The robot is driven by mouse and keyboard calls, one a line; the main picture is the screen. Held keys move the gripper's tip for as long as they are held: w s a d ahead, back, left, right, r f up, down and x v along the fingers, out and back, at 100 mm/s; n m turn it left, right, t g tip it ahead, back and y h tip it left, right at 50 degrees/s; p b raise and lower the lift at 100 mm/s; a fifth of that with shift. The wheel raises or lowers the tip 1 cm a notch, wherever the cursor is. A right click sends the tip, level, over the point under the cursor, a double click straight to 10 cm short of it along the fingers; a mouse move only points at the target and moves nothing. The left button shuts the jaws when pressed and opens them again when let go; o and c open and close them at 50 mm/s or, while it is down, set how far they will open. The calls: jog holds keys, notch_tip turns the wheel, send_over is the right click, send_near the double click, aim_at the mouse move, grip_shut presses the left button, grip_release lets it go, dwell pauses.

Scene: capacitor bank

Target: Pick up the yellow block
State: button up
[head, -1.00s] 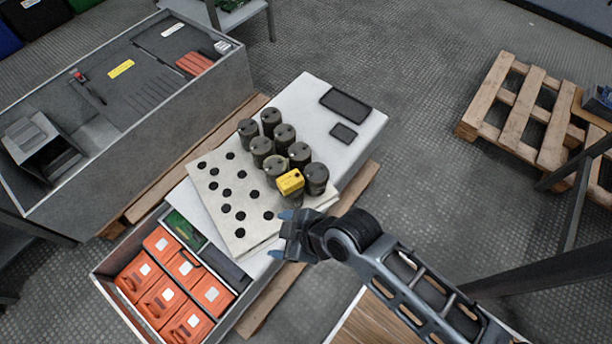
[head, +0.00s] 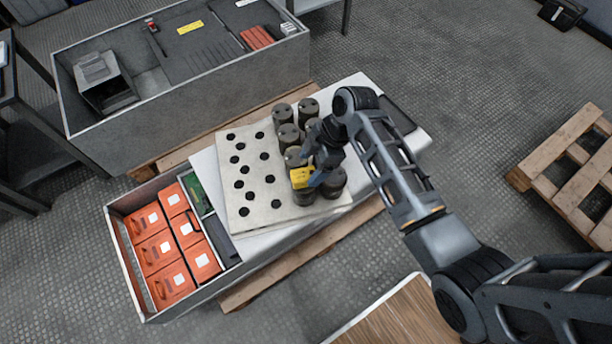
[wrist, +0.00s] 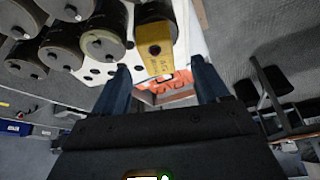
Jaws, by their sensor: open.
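The yellow block (head: 301,178) rests on top of a dark cylinder at the near end of the capacitor group. My gripper (head: 318,170) is above the capacitors, just right of the block, with its fingers pointing down toward it. In the wrist view, the yellow block (wrist: 153,45) lies ahead of the gap between the two blue fingers (wrist: 160,88). The jaws are open and nothing is between them. Whether a fingertip touches the block cannot be told.
Several dark capacitors (head: 287,137) crowd around the block. The perforated white plate (head: 235,205) lies to the left, beside a bin of orange boxes (head: 108,215). Wooden pallets (head: 590,145) are at right.

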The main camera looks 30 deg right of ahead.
aim_at(303, 174)
jog(key=x, duration=0.5)
jog(key=shift+w+f, duration=0.15)
jog(key=shift+f, duration=0.15)
jog(key=shift+c, duration=0.4)
jog(key=c, duration=1.2)
jog(key=shift+o, duration=0.2)
jog(key=shift+r, duration=0.5)
jog(key=r, duration=0.3)
jog(key=shift+s+d+r, duration=0.2)
jog(key=shift+s+r, duration=0.1)
jog(key=shift+r, duration=0.1)
jog(key=s+d+r, duration=0.6)
jog(key=s+d, duration=0.1)
jog(key=s, duration=0.1)
jog(key=shift+r, duration=0.15)
